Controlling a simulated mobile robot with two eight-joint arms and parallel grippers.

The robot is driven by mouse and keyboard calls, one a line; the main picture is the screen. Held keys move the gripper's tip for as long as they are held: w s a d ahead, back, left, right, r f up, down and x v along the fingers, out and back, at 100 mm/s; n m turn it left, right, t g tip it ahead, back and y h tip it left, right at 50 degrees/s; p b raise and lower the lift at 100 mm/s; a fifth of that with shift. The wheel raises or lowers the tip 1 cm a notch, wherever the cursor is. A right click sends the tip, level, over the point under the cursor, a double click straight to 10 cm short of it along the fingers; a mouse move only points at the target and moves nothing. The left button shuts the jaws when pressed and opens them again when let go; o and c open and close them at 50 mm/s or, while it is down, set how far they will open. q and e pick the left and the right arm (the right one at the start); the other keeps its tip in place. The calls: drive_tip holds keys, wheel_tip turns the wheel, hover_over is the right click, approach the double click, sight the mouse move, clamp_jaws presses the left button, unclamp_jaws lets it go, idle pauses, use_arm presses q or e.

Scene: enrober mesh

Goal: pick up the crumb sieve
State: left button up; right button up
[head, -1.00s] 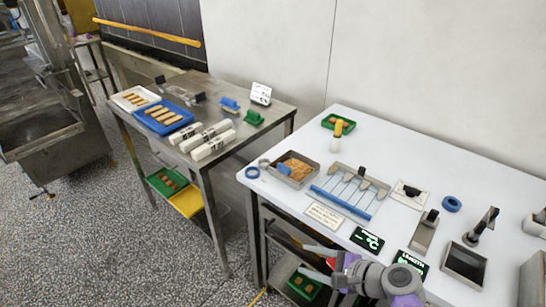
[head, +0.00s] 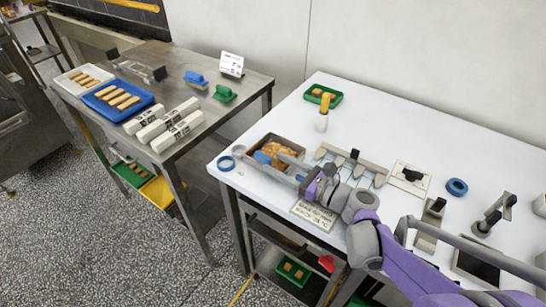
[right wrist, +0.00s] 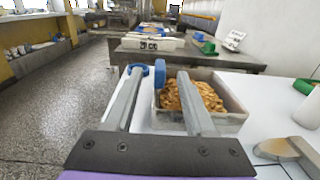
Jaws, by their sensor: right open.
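The crumb sieve appears to be the grey metal box with golden crumbs (head: 290,146) and a blue part (head: 262,157) at its left side, on the white table. Its grey wall also shows in the right wrist view (right wrist: 232,112), with the blue part (right wrist: 160,74) upright at the rim. My right gripper (head: 281,168) is open at the box's near side. In the right wrist view its fingers (right wrist: 160,82) lie either side of the blue part, the right one over the crumbs. Contact cannot be told. My left gripper is not in view.
A blue ring (head: 226,163) lies left of the box. A row of metal spatula-like pieces (head: 352,165) lies right of it, partly behind my arm. A yellow-topped bottle (head: 323,112) and green tray (head: 334,96) stand behind. A steel table (head: 190,150) is at left.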

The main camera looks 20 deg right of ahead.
sight(271, 160)
drive_tip(key=x, duration=0.5)
drive_tip(key=shift+w+a, duration=0.15)
drive_tip(key=shift+w, duration=0.1)
clamp_jaws()
